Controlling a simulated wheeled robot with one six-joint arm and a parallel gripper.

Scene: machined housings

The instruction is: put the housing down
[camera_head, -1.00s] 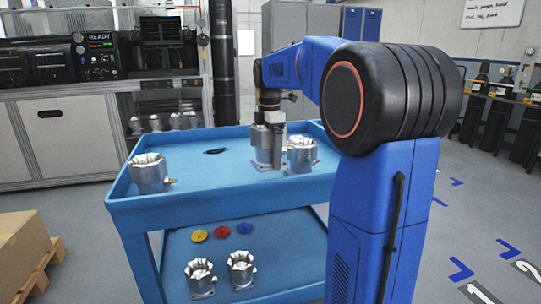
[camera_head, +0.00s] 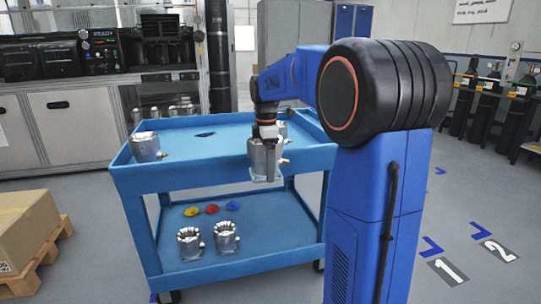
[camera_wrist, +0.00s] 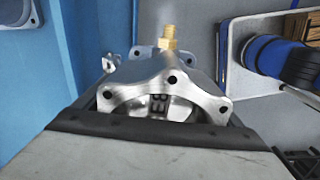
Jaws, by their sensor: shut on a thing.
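My gripper (camera_head: 264,140) is shut on a silver housing (camera_head: 263,160), held upright at the near rim of the blue cart (camera_head: 215,178). It overlaps the rim in the head view; I cannot tell its exact height or distance from it. In the wrist view the housing (camera_wrist: 165,95) shows a lobed flange with bolt holes and a brass fitting, with grey floor beyond it. Another housing (camera_head: 146,147) stands at the left of the upper tray. One more (camera_head: 282,130) stands at the right, partly hidden behind my gripper.
The middle of the upper tray is clear apart from a dark slot (camera_head: 205,134). A cardboard box (camera_head: 25,232) on a pallet stands left. Floor markings lie right.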

